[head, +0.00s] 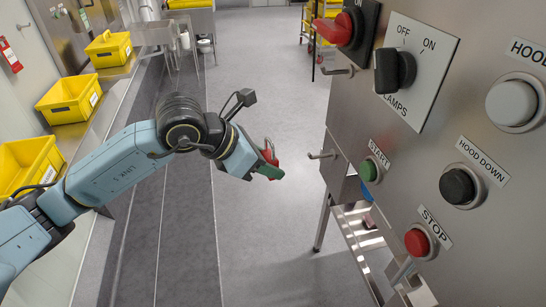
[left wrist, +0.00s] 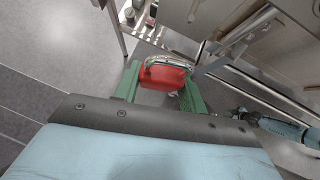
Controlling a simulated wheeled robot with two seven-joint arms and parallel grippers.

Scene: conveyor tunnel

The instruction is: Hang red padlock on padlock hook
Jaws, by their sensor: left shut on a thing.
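The red padlock (left wrist: 163,76) is held between the green fingers of my left gripper (left wrist: 161,82). Its silver shackle faces away from the wrist in the left wrist view. In the head view my left gripper (head: 266,168) is in the air left of the steel panel, with the padlock (head: 267,154) partly hidden by the fingers. A thin metal hook (head: 321,155) sticks out left from the panel's edge, right of the padlock and apart from it. A similar hook (head: 338,71) sits higher up. A blue arm, likely my right, shows at the right of the left wrist view; its gripper is unclear.
The steel control panel (head: 335,110) fills the right side, with a red rotary switch (head: 334,30), a black lamps switch (head: 394,70) and several push buttons. A conveyor frame is below it. Yellow bins (head: 68,99) stand on the left bench. The floor between is clear.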

